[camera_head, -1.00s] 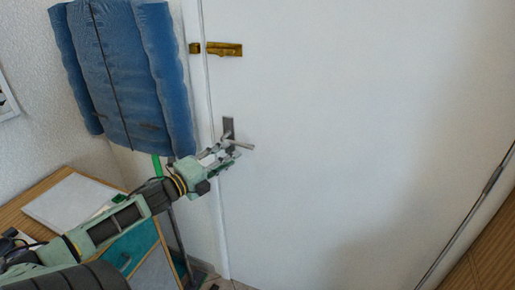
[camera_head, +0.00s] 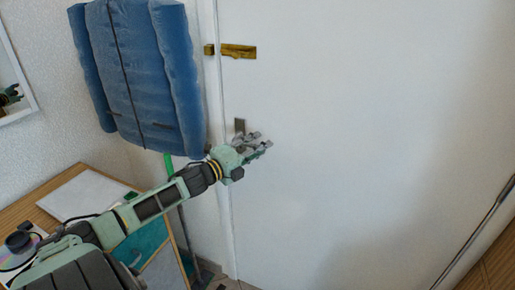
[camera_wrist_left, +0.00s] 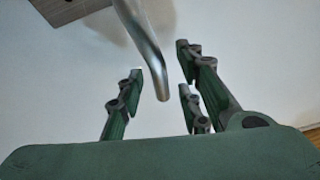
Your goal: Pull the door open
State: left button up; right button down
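The white door (camera_head: 370,130) fills the middle and right of the head view and looks shut against its frame. Its dark handle plate (camera_head: 240,125) shows just above my left gripper (camera_head: 262,146), which hides the lever in that view. In the left wrist view the silver lever handle (camera_wrist_left: 143,45) comes down from the top, and its bent end lies between the fingers of my left gripper (camera_wrist_left: 160,95). The fingers are spread, with visible gaps on both sides of the lever. My right gripper is in neither view.
A blue padded jacket (camera_head: 140,75) hangs left of the door, above my left arm. A wooden desk (camera_head: 50,190) with a white board (camera_head: 85,193) stands at the lower left. A brass latch (camera_head: 238,51) sits higher on the door. A mirror (camera_head: 14,80) hangs at the far left.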

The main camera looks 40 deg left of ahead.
pick_arm(q)
jog(key=shift+c, duration=0.6)
grip_shut()
